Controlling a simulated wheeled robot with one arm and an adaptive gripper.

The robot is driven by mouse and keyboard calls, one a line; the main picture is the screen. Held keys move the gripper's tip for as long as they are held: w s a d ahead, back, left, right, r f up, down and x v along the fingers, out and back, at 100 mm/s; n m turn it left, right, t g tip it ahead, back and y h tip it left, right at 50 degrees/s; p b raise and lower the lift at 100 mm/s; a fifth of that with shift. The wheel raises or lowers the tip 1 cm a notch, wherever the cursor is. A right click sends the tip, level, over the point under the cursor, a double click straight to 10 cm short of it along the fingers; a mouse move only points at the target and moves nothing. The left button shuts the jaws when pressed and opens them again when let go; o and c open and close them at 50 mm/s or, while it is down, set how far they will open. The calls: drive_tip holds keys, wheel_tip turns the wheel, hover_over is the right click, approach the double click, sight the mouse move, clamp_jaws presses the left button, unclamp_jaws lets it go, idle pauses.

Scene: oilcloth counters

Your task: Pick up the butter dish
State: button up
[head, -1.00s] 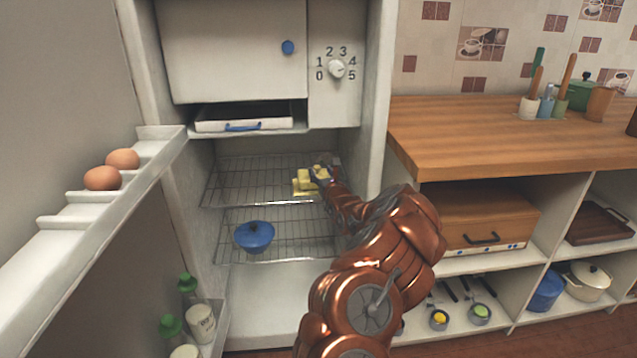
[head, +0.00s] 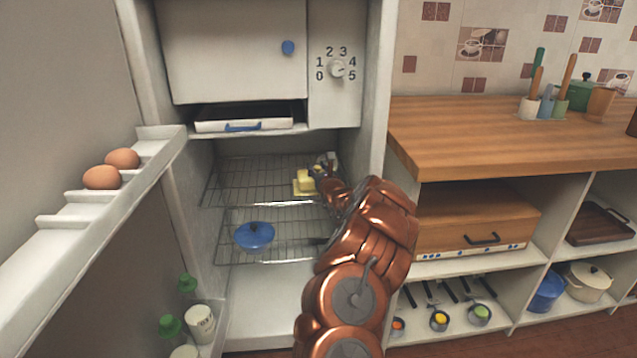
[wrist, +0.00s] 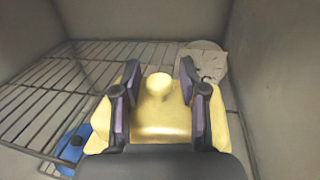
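The yellow butter dish (head: 304,187), with a knobbed lid on a wider base, sits on the upper wire rack inside the fridge, near its right side. My gripper (head: 318,170) reaches in from the right at the dish, partly hidden by my arm in the head view. In the wrist view, the butter dish (wrist: 160,122) lies straight ahead. My gripper's two fingers (wrist: 158,88) are apart, one on each side of the lid and its knob. They look very close to the lid sides; contact is not clear.
A pale round item (wrist: 205,62) lies behind the dish on the rack. A blue lidded pot (head: 254,237) stands on the lower rack (head: 290,247). The fridge's right wall is close to my gripper. The open door with eggs (head: 122,159) is at left.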

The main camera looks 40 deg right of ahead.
clamp_jaws()
idle(0.3)
drive_tip(key=shift+r, duration=0.1)
